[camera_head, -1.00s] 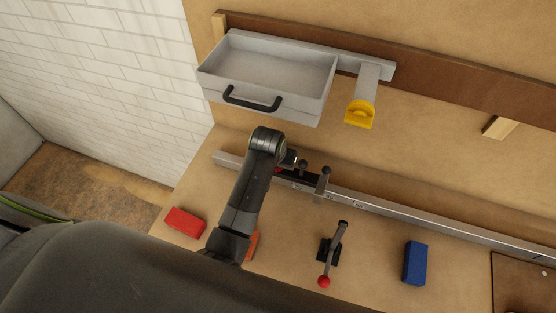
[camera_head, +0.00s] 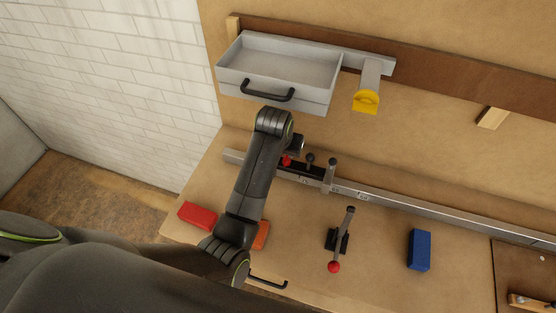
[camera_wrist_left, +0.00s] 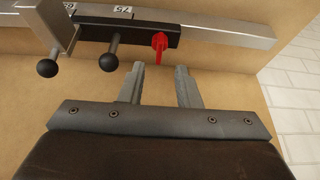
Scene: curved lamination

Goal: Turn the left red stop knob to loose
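The left red stop knob (camera_head: 286,161) sits on a black stop block on the metal rail, just beside my left gripper in the head view. In the wrist view the red knob (camera_wrist_left: 160,41) has its narrow end pointing down toward me. My left gripper (camera_wrist_left: 160,85) is open and empty, with its two fingers apart and short of the knob, one to each side of it. In the head view the left gripper (camera_head: 297,144) is mostly hidden behind my arm. My right gripper is not in view.
Two black ball levers (camera_wrist_left: 110,61) stand along the rail (camera_head: 400,205) beside the knob. A grey drawer (camera_head: 280,65) hangs above. A red-balled lever (camera_head: 338,240), red block (camera_head: 197,215), orange block (camera_head: 262,235) and blue block (camera_head: 419,250) are on the bench.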

